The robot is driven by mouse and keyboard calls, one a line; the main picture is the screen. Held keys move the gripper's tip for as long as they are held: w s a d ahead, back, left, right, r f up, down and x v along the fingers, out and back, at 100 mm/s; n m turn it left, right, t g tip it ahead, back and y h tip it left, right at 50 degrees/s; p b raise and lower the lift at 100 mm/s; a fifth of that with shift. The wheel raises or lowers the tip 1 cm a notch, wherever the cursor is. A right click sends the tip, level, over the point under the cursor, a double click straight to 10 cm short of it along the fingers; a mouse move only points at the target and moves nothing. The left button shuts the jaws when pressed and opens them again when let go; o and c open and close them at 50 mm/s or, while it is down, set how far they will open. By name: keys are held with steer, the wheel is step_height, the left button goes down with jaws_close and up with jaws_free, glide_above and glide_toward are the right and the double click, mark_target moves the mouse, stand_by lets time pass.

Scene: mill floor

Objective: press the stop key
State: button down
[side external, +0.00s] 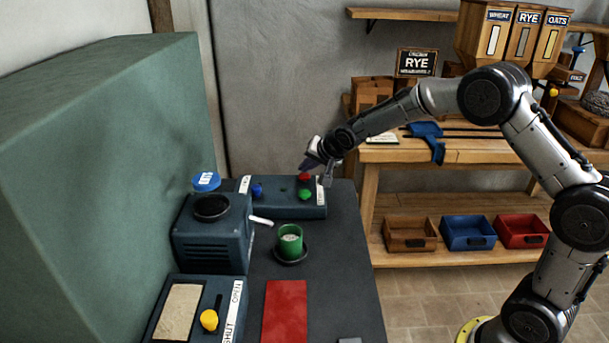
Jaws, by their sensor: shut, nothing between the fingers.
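A dark blue-grey key panel (283,209) lies at the back of the dark worktop. On it are a red key (304,177), a green key (305,194) and a blue knob (257,190). White labels sit at its ends, too small to read, so I cannot read which key is marked stop. My gripper (315,170) is shut and empty, right at the red key and partly in front of it. I cannot tell whether it touches the key or hangs just above it.
A dark machine (212,240) with a blue cap stands left of a green cup (290,240) on a dark saucer. A red mat (285,311) lies in front. A large green cabinet (90,180) walls off the left. A wooden bench (460,153) stands at the right.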

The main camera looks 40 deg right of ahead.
mark_target(306, 177)
steer(key=shift+r, duration=0.35)
steer(key=shift+r, duration=2.55)
